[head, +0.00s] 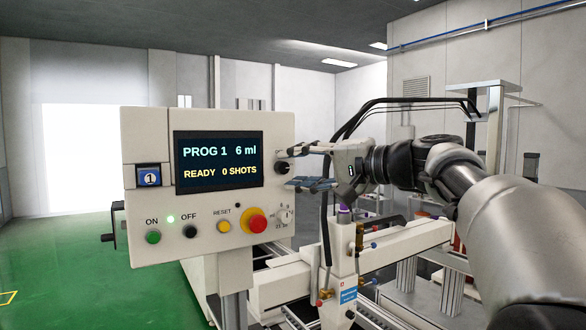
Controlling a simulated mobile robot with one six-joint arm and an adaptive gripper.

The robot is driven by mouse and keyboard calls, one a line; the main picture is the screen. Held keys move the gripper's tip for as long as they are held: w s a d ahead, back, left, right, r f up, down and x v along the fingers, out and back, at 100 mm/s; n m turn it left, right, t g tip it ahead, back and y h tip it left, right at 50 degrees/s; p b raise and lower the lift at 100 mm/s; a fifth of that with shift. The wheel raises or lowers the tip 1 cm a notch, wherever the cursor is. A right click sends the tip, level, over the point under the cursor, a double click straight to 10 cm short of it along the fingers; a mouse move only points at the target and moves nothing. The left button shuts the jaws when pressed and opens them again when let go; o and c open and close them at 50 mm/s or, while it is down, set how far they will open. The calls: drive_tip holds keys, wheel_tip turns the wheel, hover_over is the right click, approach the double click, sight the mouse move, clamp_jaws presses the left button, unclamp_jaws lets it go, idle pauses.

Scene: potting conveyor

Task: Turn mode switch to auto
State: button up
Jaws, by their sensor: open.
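The control panel (210,205) is a light grey box with a lit screen (219,162) reading "PROG 1 6 ml" and "READY 0 SHOTS". A small black knob (281,168) sits right of the screen; it looks like the mode switch, but its position and markings are not readable. My gripper (287,167) reaches in from the right, open, with one finger above the knob and one below it. The knob shows between the fingertips; I cannot tell whether they touch it.
Below are a green ON button (153,237), black OFF button (189,231), yellow RESET button (223,226), red emergency stop (256,222) and pale dial (284,215). A dispensing valve (342,265) with hoses stands under my gripper. Green floor lies open at left.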

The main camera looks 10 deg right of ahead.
drive_tip(key=v, duration=1)
drive_tip(key=shift+s, duration=0.25)
drive_tip(key=shift+d, duration=0.1)
